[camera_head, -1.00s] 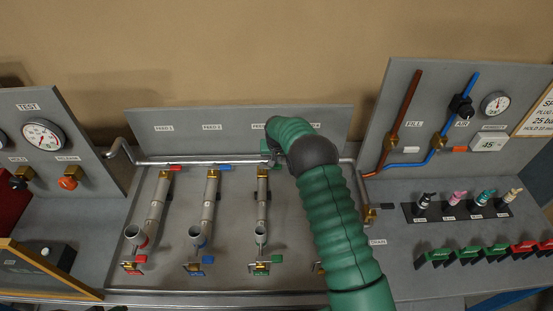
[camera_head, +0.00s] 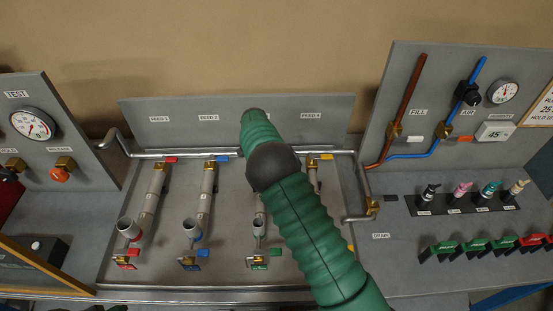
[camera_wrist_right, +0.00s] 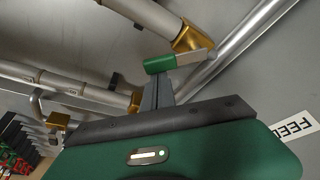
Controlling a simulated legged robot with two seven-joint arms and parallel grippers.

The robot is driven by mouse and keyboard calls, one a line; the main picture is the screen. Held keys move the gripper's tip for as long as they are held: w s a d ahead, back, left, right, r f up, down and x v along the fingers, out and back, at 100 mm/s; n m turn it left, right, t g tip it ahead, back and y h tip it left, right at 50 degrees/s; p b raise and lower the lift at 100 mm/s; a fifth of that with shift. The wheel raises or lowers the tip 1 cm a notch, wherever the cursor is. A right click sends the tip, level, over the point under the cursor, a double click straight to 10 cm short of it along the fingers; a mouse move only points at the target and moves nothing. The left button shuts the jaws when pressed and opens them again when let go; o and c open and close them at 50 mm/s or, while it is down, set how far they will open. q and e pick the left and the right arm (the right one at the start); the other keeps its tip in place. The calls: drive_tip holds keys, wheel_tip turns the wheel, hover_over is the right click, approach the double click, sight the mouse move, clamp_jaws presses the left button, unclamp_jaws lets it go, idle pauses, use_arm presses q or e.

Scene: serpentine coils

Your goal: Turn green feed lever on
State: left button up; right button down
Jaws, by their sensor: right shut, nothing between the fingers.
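The green feed lever (camera_wrist_right: 160,64) shows in the right wrist view as a green grip on a short metal arm, joined to a brass valve (camera_wrist_right: 192,38) on the third feed pipe. My right gripper (camera_wrist_right: 158,84) is shut and empty, with its fingertips right at the green grip; I cannot tell whether they touch. In the head view my green right arm covers this upper lever and the gripper. A lower green handle (camera_head: 259,267) shows at the front end of the same pipe. My left gripper is not in view.
Red (camera_head: 171,159), blue (camera_head: 222,158) and yellow (camera_head: 327,157) upper levers sit along the metal header pipe (camera_head: 140,155). A back panel (camera_head: 180,133) with feed labels stands behind. The fill and air panel (camera_head: 437,80) rises at right.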

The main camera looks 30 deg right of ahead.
drive_tip(key=a+m, duration=0.1)
drive_tip(key=m, duration=0.1)
drive_tip(key=a+m+g, duration=0.1)
drive_tip(key=shift+s+f+m+b, duration=0.1)
drive_tip(key=shift+s+m+b, duration=0.25)
drive_tip(key=shift+m, duration=0.05)
drive_tip(key=a+m, duration=0.1)
drive_tip(key=m, duration=0.1)
drive_tip(key=a+m+g, duration=0.1)
drive_tip(key=shift+a+m, duration=0.25)
drive_tip(key=shift+m, duration=0.15)
drive_tip(key=shift+w+a, duration=0.1)
